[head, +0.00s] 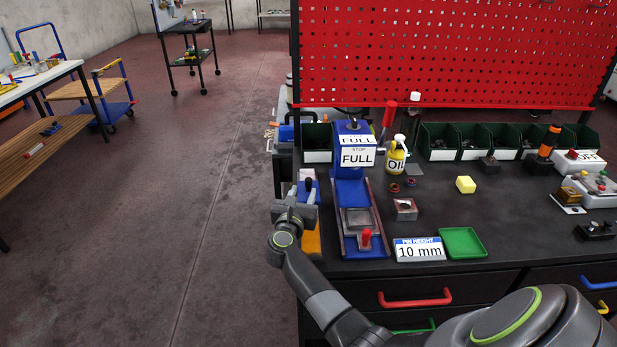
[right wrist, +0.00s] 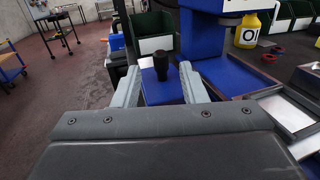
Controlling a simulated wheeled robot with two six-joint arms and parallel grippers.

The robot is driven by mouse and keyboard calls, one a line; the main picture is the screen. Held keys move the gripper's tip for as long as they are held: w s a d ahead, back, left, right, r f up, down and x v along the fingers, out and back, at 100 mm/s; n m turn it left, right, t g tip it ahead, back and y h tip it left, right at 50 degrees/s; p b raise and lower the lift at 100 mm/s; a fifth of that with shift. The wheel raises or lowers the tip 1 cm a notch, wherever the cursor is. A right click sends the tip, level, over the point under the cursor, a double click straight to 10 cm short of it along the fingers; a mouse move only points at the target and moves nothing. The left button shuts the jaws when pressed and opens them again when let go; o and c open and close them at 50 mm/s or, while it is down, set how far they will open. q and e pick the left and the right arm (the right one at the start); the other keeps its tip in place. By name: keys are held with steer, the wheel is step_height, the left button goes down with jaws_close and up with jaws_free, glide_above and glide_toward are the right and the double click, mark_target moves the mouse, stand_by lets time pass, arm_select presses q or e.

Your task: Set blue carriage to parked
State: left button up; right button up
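A blue block with a black knob (right wrist: 162,66), which looks like the blue carriage (right wrist: 160,91), stands at the left edge of the workbench. In the head view part of the blue carriage (head: 307,174) shows behind my right gripper (head: 308,188). My right gripper also shows in the right wrist view (right wrist: 160,74), its two grey fingers apart, with the knob in the gap between them. I cannot tell whether the fingers touch the knob or how deep it sits. Markings for the parked position cannot be made out. My left gripper is not in view.
A blue press (head: 351,190) with FULL and STOP labels stands right of the gripper. A yellow-orange piece (head: 311,243) lies below the gripper. A PIN HEIGHT 10 mm sign (head: 419,249), green tray (head: 463,243) and yellow oil bottle (head: 396,157) stand farther right. Floor left is open.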

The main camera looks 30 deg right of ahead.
mark_target(308, 181)
steer(key=x, duration=0.7)
steer(key=shift+d, duration=0.15)
jaws_close()
